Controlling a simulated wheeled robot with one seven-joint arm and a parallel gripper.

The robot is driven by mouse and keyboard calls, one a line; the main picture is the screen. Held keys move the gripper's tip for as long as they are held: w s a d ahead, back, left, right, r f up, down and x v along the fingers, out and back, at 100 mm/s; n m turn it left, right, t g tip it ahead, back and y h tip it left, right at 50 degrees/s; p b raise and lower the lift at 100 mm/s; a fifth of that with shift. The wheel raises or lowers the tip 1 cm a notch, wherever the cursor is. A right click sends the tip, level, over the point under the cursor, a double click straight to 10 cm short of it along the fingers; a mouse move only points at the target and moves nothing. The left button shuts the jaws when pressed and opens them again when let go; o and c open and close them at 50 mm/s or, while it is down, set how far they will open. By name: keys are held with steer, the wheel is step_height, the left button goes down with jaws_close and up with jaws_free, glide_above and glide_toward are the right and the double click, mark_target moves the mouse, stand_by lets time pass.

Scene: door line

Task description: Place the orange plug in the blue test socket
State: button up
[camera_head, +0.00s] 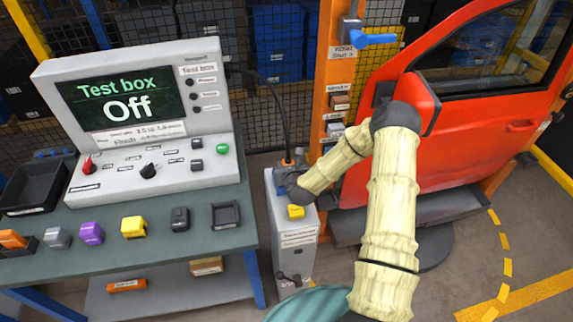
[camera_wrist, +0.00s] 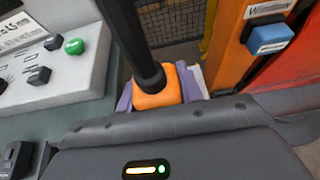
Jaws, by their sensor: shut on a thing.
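The orange plug (camera_wrist: 158,92) is held in my gripper (camera_wrist: 162,104), its thick black cable rising from its top. In the head view the plug (camera_head: 288,162) shows as a small orange patch beside my gripper, above the white pedestal. A blue part, which looks like the blue test socket (camera_head: 279,181), shows at the pedestal's top left, partly hidden by my gripper. Pale purple edges flank the plug in the wrist view. Whether the plug is seated in the socket or just above it, I cannot tell.
The test box (camera_head: 213,152) on the bench reads Off. A red door (camera_head: 470,130) and an orange post (camera_head: 336,75) stand close right. Several coloured connectors line the bench front.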

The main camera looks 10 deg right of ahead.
steer(key=shift+a, duration=0.1)
steer(key=o, duration=0.8)
steer(key=shift+f, duration=0.15)
steer(key=shift+c, duration=0.2)
steer(key=o, duration=0.4)
steer(key=shift+o, duration=0.2)
steer(key=shift+r, duration=0.3)
steer(key=shift+s, duration=0.25)
steer(key=b+v, duration=0.2)
steer(key=v, duration=0.9)
steer(key=shift+s+b, duration=0.2)
steer(key=shift+b, duration=0.2)
